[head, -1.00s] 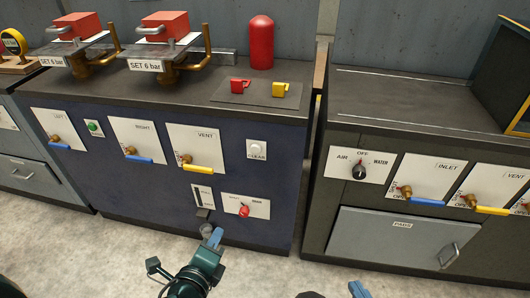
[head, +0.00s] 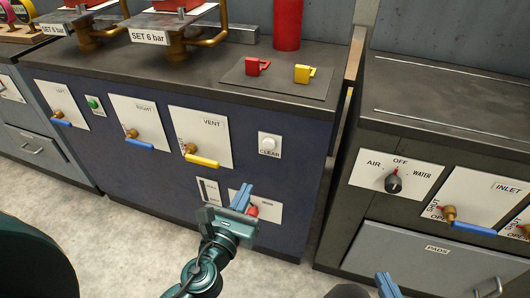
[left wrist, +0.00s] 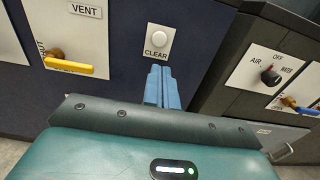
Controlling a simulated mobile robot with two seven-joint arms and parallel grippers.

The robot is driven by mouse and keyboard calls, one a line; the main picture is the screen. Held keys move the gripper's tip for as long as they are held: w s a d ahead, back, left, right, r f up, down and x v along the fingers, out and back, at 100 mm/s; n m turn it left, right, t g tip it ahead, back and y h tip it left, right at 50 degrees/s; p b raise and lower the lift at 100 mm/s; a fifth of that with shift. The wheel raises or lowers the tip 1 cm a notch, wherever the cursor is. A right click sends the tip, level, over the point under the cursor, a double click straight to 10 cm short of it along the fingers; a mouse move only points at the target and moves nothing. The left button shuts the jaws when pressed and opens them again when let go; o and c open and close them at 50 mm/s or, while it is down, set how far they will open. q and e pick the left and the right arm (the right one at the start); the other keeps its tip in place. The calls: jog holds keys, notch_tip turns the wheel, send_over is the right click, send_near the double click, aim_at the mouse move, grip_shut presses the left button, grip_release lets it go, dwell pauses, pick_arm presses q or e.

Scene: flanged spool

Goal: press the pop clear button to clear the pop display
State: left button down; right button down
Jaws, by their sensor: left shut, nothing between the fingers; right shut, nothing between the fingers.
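The clear button (head: 269,141) is a round white button on a small white plate marked CLEAR, on the blue front of the cabinet. It also shows in the left wrist view (left wrist: 159,38), just above and beyond my fingertips. My left gripper (head: 244,188) is shut and empty, below and a little left of the button and apart from it in the head view. Its blue fingers (left wrist: 160,72) point toward the plate. A small panel with a red knob (head: 252,210) is partly hidden behind my left gripper. My right gripper (head: 384,277) is shut at the bottom edge.
The VENT panel with a yellow lever (head: 201,161) is left of the button. A dark cabinet with an AIR/WATER selector (head: 393,183) stands to the right. Red (head: 257,67) and yellow (head: 305,73) tags lie on the countertop. Open floor lies in front.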

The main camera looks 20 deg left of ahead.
aim_at(268, 145)
pick_arm(q)
jog(key=w, duration=1.3)
jog(key=shift+w+d, duration=0.2)
jog(key=shift+w, duration=0.2)
